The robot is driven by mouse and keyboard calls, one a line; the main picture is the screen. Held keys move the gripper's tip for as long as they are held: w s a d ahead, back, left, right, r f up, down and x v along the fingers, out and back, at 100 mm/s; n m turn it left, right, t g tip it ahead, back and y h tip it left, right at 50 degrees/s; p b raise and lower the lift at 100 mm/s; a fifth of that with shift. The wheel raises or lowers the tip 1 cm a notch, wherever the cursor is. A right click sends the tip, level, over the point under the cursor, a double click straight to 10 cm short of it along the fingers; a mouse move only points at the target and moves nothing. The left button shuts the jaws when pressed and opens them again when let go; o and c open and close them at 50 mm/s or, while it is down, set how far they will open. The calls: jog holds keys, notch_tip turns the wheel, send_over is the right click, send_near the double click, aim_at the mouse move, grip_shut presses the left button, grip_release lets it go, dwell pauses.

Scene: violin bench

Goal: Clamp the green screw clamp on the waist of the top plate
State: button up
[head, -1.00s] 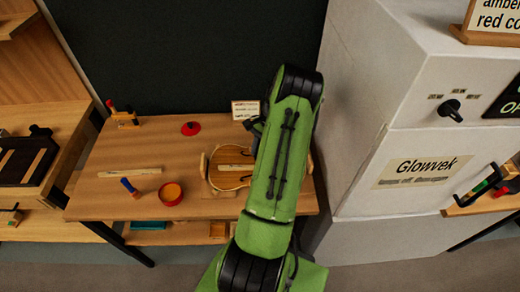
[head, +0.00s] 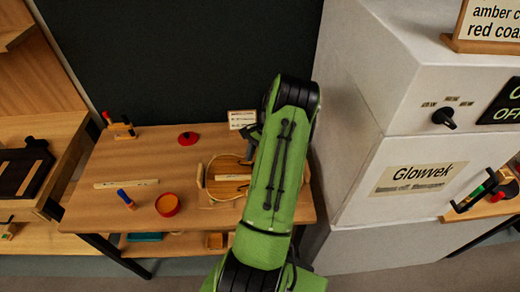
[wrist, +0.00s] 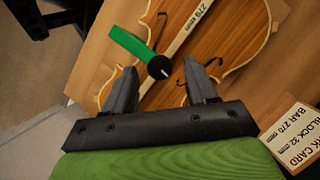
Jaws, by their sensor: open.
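The top plate (head: 230,187) lies on the bench, partly hidden by my arm in the head view. In the wrist view the plate (wrist: 236,50) shows its f-holes and a pale bar (wrist: 190,30) marked 270. The green screw clamp (wrist: 128,42) shows in the wrist view, its green arm crossing the plate's edge near the waist and its black round end over the wood. Whether it is tight cannot be told. My gripper (wrist: 160,70) is open, with its fingers either side of the black end and no visible grip. The clamp cannot be made out in the head view.
A red pot (head: 168,204), a blue-handled tool (head: 125,198), a pale wooden strip (head: 126,183) and a red round object (head: 188,138) are on the bench (head: 95,213). A card (head: 242,119) stands behind. The Glowvek cabinet (head: 400,185) stands close on the right.

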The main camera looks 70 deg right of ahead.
jog(key=p+v, duration=0.1)
jog(key=v, duration=1.4)
jog(key=shift+p, duration=0.35)
jog(key=shift+r, duration=0.1)
jog(key=w+a+r+n+g+h, duration=0.1)
jog(key=w+a+r+n+h, duration=0.1)
jog(key=w+a+r+n, duration=0.6)
jog(key=w+a+r+n+h, duration=0.15)
jog(key=w+a+r, duration=0.4)
jog(key=a, duration=0.65)
jog(key=s+a+r+n+t+h, duration=0.1)
jog(key=a+r+n+h, duration=0.2)
jog(key=a, duration=0.9)
jog(key=s+a+f+n+t+y, duration=0.2)
jog(key=s+a+f+n+t, duration=0.1)
jog(key=s+a+n, duration=0.6)
jog(key=s+a+t, duration=0.1)
jog(key=a, duration=0.1)
jog(key=shift+s+a, duration=0.2)
jog(key=shift+a, duration=0.15)
